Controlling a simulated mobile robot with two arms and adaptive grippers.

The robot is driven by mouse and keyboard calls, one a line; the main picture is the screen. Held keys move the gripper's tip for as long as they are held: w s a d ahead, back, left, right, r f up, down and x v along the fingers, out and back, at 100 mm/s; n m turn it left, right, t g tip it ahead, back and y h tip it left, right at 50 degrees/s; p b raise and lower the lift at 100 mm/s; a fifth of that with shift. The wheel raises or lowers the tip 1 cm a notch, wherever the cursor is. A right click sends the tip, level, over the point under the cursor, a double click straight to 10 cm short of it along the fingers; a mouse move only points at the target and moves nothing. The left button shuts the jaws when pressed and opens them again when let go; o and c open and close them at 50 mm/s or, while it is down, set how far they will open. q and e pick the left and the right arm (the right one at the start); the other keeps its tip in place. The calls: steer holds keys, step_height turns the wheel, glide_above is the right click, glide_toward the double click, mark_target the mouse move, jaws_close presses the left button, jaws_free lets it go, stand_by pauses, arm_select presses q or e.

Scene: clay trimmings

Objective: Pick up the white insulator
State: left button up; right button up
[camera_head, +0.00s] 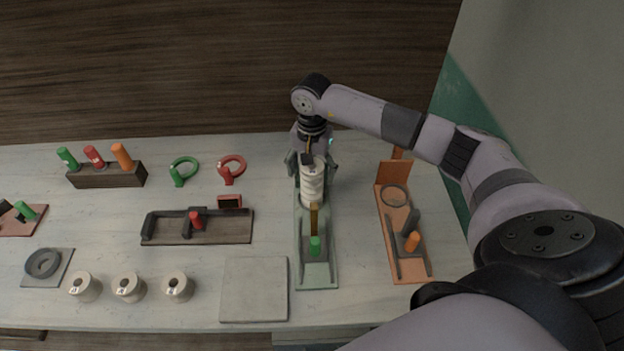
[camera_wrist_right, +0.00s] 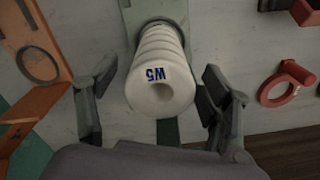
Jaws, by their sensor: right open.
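The white insulator (camera_head: 312,183) is a ribbed white cylinder on the long green fixture (camera_head: 316,270) in the head view. In the right wrist view the insulator (camera_wrist_right: 160,78) shows its round end with a hole and the blue marking "W5". My right gripper (camera_head: 312,166) is at the insulator's far end. In the right wrist view the right gripper (camera_wrist_right: 162,100) is open, with one finger on each side of the insulator and a visible gap to each. My left gripper is not in view.
An orange fixture (camera_head: 418,268) stands right of the green one. A dark tray (camera_head: 170,238), a grey square plate (camera_head: 254,290), and green (camera_head: 184,168) and red (camera_head: 232,166) ring tools lie to the left. Several white spools stand along the table's near side.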

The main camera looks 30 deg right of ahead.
steer(key=shift+c, duration=0.2)
jaws_close()
stand_by(0.7)
